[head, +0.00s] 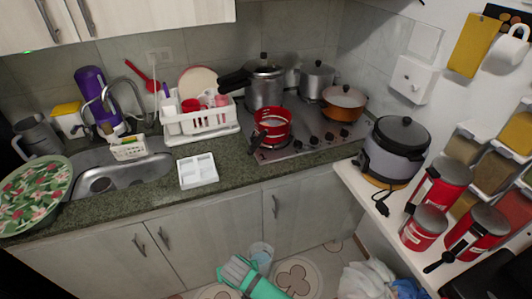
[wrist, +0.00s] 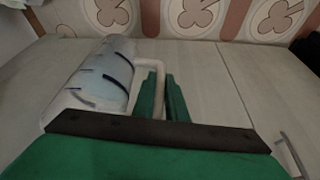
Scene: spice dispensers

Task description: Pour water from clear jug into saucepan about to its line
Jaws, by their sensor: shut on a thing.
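The clear jug (head: 262,251) is low in front of the lower cabinets in the head view, partly hidden by my gripper (head: 247,264). In the wrist view the jug (wrist: 104,75) is at the left, with dark marks on its side and pale blue water inside. My green gripper fingers (wrist: 163,85) are shut on its pale handle (wrist: 159,68). Whether the jug is tilted is hard to tell. A red saucepan (head: 272,124) with a dark handle stands at the front left of the stove, well above and away from my gripper. Its inner line is too small to make out.
The stove (head: 300,141) also holds a pressure cooker (head: 265,86), a grey pot (head: 317,77) and an orange lidded pot (head: 344,98). A white tray (head: 198,171) and dish rack (head: 203,122) sit left. A rice cooker (head: 396,150) stands on the right shelf. Bags (head: 372,281) lie on the floor.

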